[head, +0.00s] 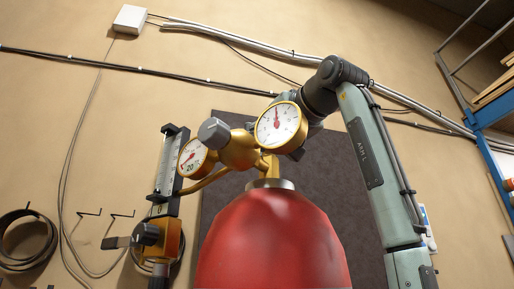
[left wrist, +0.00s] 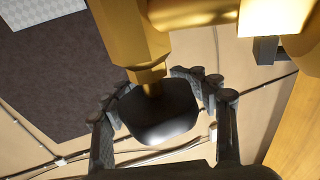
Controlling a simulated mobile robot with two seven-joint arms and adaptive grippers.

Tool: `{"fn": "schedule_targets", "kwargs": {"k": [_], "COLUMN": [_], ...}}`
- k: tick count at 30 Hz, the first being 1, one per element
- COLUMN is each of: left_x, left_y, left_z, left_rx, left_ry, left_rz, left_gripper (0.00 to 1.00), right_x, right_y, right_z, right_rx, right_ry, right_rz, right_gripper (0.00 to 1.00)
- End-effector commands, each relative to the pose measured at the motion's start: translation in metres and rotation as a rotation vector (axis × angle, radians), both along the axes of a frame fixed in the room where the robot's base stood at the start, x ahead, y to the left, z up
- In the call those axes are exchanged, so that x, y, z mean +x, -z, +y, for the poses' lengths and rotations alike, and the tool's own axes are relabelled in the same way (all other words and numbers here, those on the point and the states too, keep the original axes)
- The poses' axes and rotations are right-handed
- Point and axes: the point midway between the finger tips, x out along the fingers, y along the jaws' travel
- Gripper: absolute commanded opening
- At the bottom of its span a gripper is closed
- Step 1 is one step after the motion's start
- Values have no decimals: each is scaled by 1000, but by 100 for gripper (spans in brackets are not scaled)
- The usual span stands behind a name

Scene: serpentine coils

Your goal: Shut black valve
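In the left wrist view a rounded black valve knob (left wrist: 155,115) sits on a brass stem. My left gripper (left wrist: 166,92) is open, with its fingers on both sides of the knob. A gap shows between the knob and the right finger; contact on the left is unclear. In the head view my arm, marked "ARM L", rises at right and bends down behind the right gauge (head: 278,125). The gripper is mostly hidden there. A brass regulator (head: 240,152) with a grey knob (head: 213,132) tops a red cylinder (head: 270,240). My right gripper is not in view.
A second gauge (head: 192,157) and a flow meter (head: 170,165) with a black knob (head: 146,233) stand left of the regulator. A dark panel (head: 345,170) is behind the cylinder. Pipes, a coiled hose (head: 28,238) and hooks line the wall. A blue rack (head: 494,105) stands right.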

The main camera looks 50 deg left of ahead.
Motion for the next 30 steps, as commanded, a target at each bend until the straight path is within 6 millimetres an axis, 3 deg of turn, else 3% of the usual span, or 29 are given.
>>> {"fn": "schedule_targets", "kwargs": {"k": [14,24,30], "left_x": [0,-1,-1], "left_y": [-6,-65,-89], "left_z": [0,1,0], "left_rx": [-1,0,-1], "left_ry": [-1,-2,-1], "left_rz": [-1,1,1], "left_gripper": [67,67,67], "right_x": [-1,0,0], "right_y": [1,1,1], "right_z": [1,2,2], "right_rx": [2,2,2], "right_ry": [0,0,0], "right_rz": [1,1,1], "right_gripper": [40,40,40]}}
